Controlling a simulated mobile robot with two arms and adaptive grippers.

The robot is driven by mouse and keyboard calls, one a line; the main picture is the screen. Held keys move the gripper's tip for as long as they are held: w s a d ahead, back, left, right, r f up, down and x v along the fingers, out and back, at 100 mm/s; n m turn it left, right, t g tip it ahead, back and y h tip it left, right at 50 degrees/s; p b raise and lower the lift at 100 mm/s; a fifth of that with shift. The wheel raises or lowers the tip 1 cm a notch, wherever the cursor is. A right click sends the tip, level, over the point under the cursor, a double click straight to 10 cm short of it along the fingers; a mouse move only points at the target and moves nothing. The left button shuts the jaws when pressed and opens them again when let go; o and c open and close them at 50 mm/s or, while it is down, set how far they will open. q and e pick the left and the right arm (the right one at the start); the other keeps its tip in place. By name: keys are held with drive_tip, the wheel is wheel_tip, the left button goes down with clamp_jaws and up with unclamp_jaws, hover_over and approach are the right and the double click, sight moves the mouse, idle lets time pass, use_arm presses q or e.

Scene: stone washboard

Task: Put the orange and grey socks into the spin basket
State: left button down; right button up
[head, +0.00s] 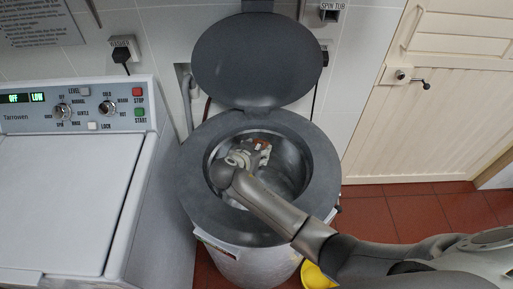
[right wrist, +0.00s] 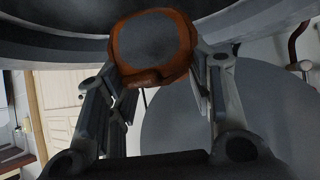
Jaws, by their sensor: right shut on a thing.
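The spin basket (head: 287,172) is the round grey opening in the top of the spin tub (head: 325,165), with its lid (head: 255,60) raised. My right gripper (head: 255,150) reaches down into the opening. In the right wrist view its fingers (right wrist: 155,85) are shut on a rolled orange and grey sock bundle (right wrist: 152,45). In the head view only a small orange patch of the bundle shows at the fingers. The bundle is inside the rim, and I cannot tell whether it touches the basket wall. My left gripper is not in view.
A white washing machine (head: 65,200) with a control panel stands close at the left of the tub. A yellow object (head: 316,277) is on the red tiled floor at the tub's lower right. A cream door (head: 440,110) is at the right.

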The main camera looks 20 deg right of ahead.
drive_tip(key=shift+f+b, duration=1.9)
drive_tip(key=shift+f, duration=1)
drive_tip(key=o, duration=1.4)
drive_tip(key=v, duration=1.2)
drive_tip(key=shift+a+f, duration=0.1)
